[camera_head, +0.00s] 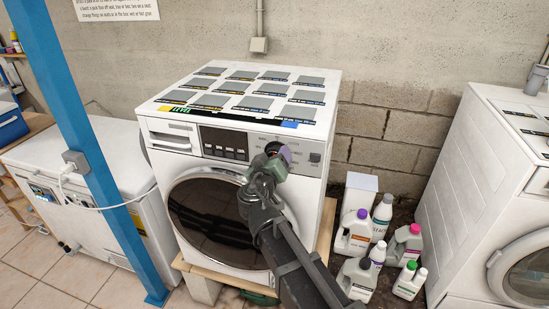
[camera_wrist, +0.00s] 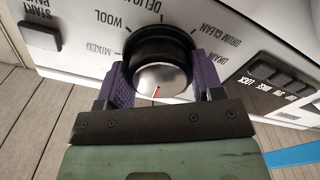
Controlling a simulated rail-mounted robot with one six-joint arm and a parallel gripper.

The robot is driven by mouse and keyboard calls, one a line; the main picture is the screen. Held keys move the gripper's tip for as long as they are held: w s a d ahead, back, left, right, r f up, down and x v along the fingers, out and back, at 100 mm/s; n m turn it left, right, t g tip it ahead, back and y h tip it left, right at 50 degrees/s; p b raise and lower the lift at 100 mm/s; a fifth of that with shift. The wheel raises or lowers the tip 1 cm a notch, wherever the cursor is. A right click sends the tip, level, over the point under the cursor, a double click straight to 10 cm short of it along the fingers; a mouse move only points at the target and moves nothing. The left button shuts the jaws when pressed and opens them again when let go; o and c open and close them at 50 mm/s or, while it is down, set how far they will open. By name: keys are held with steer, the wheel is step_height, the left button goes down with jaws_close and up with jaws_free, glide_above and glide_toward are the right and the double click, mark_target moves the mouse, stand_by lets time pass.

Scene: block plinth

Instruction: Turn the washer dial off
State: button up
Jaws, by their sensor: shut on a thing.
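The washer (camera_head: 160,128) is white with a round door and stands in the middle of the head view. Its dial (camera_wrist: 162,80) is a round knob with a dark rim, a silver face and a short red mark, which points to the bottom of the wrist view. Labels such as WOOL, MIXED, DRAIN and DRUM CLEAN surround it, upside down. No off label is readable. My gripper (camera_wrist: 163,84) has its purple fingers on both sides of the dial, shut on it. In the head view my gripper (camera_head: 278,153) is at the control panel and hides most of the dial.
A START button (camera_wrist: 40,37) and a row of small buttons (camera_wrist: 270,88) flank the dial. Detergent bottles (camera_head: 354,234) stand on the floor right of the washer. A blue post (camera_head: 88,140) rises at the left. Another white machine (camera_head: 490,200) stands at the right.

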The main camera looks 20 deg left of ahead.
steer(key=shift+m, duration=0.5)
steer(key=o, duration=0.9)
steer(key=s, duration=0.3)
steer(key=s+d, duration=0.1)
steer(key=s, duration=0.6)
steer(key=shift+s+d, duration=0.25)
steer(key=shift+s, duration=0.15)
